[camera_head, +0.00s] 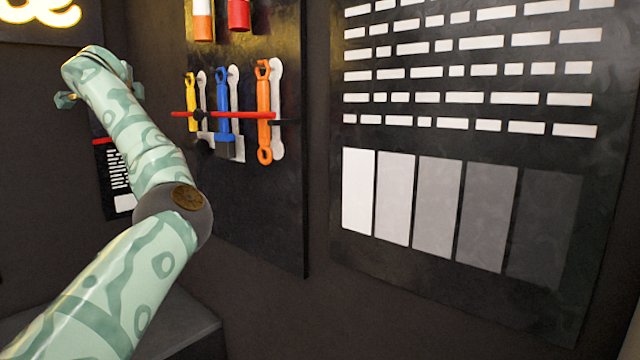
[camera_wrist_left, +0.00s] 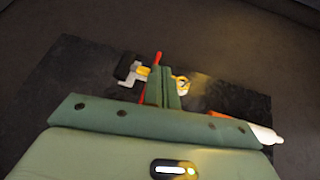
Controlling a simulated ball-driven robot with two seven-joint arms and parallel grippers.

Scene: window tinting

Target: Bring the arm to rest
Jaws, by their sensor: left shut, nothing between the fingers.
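My left arm, pale green with darker green patterning, rises from the lower left of the head view. It bends at a grey joint and ends near the upper left, where the fingers cannot be made out clearly. In the left wrist view my left gripper (camera_wrist_left: 162,88) has its green fingers together with nothing between them. My right gripper is in neither view.
The head view shows a dark tool board (camera_head: 258,205) with blue (camera_head: 222,100) and orange (camera_head: 263,110) tools. A wall panel (camera_head: 470,136) has several grey swatches.

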